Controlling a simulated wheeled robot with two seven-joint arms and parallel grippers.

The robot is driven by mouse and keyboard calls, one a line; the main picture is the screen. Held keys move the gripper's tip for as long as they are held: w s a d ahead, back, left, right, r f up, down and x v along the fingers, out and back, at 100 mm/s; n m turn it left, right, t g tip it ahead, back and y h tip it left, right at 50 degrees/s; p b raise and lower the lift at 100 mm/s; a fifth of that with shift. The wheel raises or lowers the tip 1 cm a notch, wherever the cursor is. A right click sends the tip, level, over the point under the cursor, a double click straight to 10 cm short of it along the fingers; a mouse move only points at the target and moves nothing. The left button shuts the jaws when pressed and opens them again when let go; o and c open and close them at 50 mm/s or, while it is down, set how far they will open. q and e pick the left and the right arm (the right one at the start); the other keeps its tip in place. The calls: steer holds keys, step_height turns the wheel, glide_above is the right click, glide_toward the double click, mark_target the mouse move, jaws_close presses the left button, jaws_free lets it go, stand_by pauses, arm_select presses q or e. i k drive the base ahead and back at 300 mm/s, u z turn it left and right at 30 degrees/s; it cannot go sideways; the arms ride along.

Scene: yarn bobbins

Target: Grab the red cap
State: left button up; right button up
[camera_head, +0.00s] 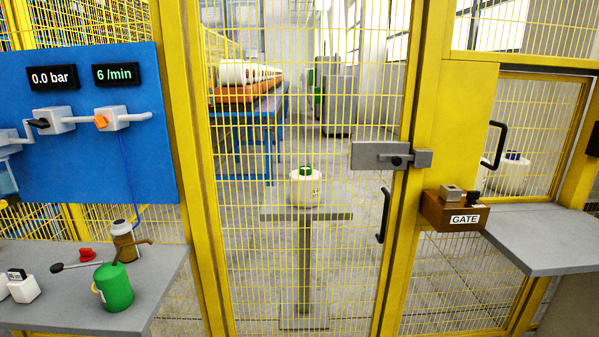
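A small red cap (87,254) lies on the grey table (165,275) at the lower left. It sits behind and to the left of a green canister (114,288) and to the left of a brown and grey container (125,242). A dark lever with a round end (57,267) lies just in front of the cap. Neither of my grippers shows in this view.
A blue panel (90,165) with valves and displays rises behind the table. A yellow mesh gate (300,120) stands to the right. A grey shelf (545,240) and a GATE box (433,213) are further right.

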mark_target(87, 255)
steer(key=u, duration=1.4)
